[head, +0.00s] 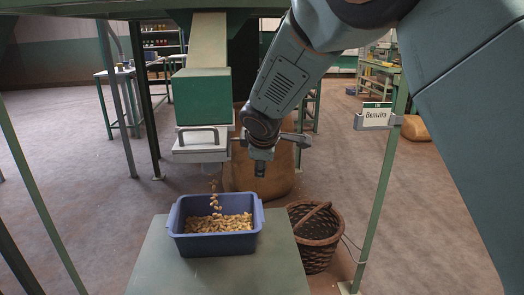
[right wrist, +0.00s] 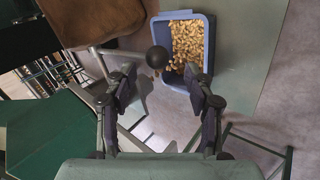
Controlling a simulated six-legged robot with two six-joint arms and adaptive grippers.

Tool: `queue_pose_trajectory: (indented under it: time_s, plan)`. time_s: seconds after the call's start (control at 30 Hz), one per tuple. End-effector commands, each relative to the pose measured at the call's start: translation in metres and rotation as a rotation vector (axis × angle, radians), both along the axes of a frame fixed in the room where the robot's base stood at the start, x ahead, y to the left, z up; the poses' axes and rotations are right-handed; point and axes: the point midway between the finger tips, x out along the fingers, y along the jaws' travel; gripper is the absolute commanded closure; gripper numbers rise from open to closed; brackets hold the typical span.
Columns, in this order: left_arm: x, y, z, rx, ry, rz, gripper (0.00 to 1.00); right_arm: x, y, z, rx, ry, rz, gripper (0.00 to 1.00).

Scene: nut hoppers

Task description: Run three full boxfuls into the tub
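The blue tub (head: 181,243) stands on a green stand, partly filled with tan nuts (head: 220,224). Nuts (head: 214,196) are falling into it from the pale metal box (head: 200,150) under the green chute. In the right wrist view the tub (right wrist: 211,45) shows beyond my fingers. My right gripper (head: 266,158) is just right of the box. In its wrist view, my right gripper (right wrist: 160,82) has its fingers apart, with a black ball knob (right wrist: 157,57) on a metal rod between or just beyond the tips. I see no finger touching the knob. My left gripper is out of view.
The green stand (head: 160,262) has bare top around the tub. A wicker basket (head: 317,240) stands on the floor to its right, and a brown sack (head: 262,180) behind. A green post with a "Benvira" sign (head: 376,117) rises at right.

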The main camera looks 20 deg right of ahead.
Motion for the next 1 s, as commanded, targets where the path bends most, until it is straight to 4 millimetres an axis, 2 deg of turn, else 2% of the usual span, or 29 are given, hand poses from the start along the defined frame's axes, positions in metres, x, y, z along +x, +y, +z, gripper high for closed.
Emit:
queue_pose_trajectory:
  time_s: [0.1, 0.33, 1.0]
  plan:
    - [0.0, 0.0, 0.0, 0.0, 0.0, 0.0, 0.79, -0.013, 0.005, 0.02, 0.0, -0.005, 0.0, 0.46]
    - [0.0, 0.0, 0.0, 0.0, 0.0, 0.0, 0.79, -0.03, 0.01, 0.041, -0.001, -0.006, 0.0, 0.46]
    - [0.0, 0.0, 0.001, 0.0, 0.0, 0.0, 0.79, -0.033, 0.011, 0.042, 0.001, 0.0, 0.001, 0.46]
